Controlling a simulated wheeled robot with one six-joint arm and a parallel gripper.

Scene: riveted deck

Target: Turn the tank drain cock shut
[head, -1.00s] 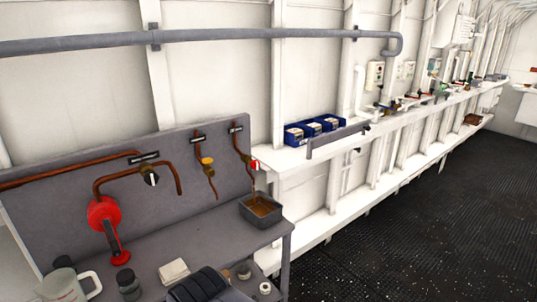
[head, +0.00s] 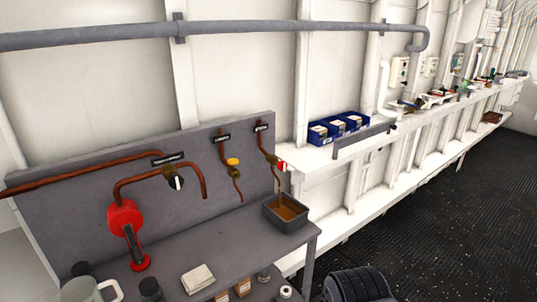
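Copper pipes with valves run along a grey back panel (head: 90,160); their small labels are too small to read. The rightmost cock (head: 282,165) has a red and white handle and sits on a copper pipe above a grey tray (head: 284,226) holding brown liquid. A thin brownish streak runs from that pipe toward the tray. To its left are a cock with a yellow knob (head: 233,162) and one with a black and white knob (head: 176,183). I cannot read which is the tank drain. A black ridged part of my arm shows at the bottom; my gripper's fingers are not visible.
A red lever device (head: 125,218) stands at the bench's left. A mug (head: 90,291), a folded cloth (head: 198,278) and small jars are along the front. Blue bins (head: 338,128) stand on the white shelf at right. The dark floor at right is clear.

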